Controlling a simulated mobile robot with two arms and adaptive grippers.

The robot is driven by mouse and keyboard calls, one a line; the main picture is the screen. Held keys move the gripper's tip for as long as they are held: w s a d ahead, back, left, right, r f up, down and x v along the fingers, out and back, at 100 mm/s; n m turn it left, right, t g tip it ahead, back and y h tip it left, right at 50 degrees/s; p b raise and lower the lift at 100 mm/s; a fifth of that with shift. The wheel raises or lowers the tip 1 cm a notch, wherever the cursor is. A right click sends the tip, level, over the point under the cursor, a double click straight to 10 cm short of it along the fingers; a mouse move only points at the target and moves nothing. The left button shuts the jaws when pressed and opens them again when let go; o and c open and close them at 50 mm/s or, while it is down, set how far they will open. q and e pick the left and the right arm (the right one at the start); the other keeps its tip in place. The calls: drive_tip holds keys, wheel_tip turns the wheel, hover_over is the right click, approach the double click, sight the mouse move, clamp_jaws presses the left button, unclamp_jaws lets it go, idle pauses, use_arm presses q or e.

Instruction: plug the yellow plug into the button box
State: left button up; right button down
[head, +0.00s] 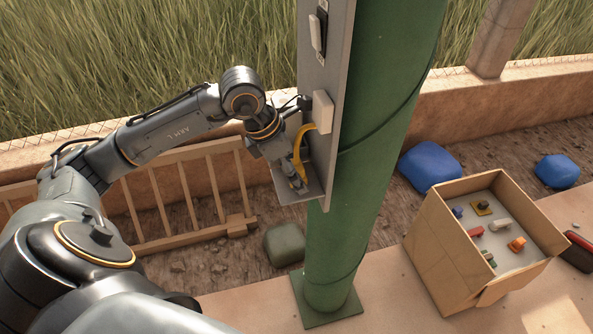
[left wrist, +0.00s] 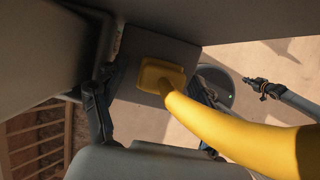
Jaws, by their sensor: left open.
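The yellow plug (left wrist: 160,76) sits on the grey shelf at the foot of the panel (head: 313,186). A thick yellow cable (left wrist: 225,127) runs from it, and in the head view the cable (head: 303,135) arches beside the panel. My left gripper (head: 296,176) is open, its fingers on either side of the plug; I cannot tell whether they touch it. A pale box (head: 322,111), seemingly the button box, is mounted on the panel above; its socket is not visible. A jointed grey arm, seemingly my right one with its gripper (left wrist: 247,80), shows small in the left wrist view.
The panel is fixed to a green post (head: 370,110), with a dark switch (head: 318,32) higher up. A cardboard box (head: 440,250) of small parts stands at right. A wooden rail fence (head: 180,190), a low wall and a green block (head: 284,243) lie behind.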

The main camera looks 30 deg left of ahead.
sight(297, 163)
use_arm(q)
drive_tip(key=c, duration=1.2)
drive_tip(key=shift+o, duration=0.2)
drive_tip(key=shift+r, duration=0.15)
drive_tip(key=shift+w+r+b, duration=0.1)
drive_tip(key=shift+r+b, duration=0.25)
drive_tip(key=shift+r, duration=0.1)
wheel_tip(297, 163, up, 2)
drive_tip(key=shift+r+b, duration=0.1)
drive_tip(key=shift+b, duration=0.4)
drive_tip(key=s+a+r+b, duration=0.2)
drive_tip(key=s+r+b, duration=0.2)
drive_tip(key=s+r, duration=0.1)
drive_tip(key=s+a+r+b, duration=0.2)
drive_tip(key=s+r+b, duration=0.2)
drive_tip(key=s, duration=0.4)
drive_tip(key=shift+s+a+r+b, duration=0.2)
drive_tip(key=shift+a+r+b, duration=0.15)
drive_tip(key=shift+b, duration=0.15)
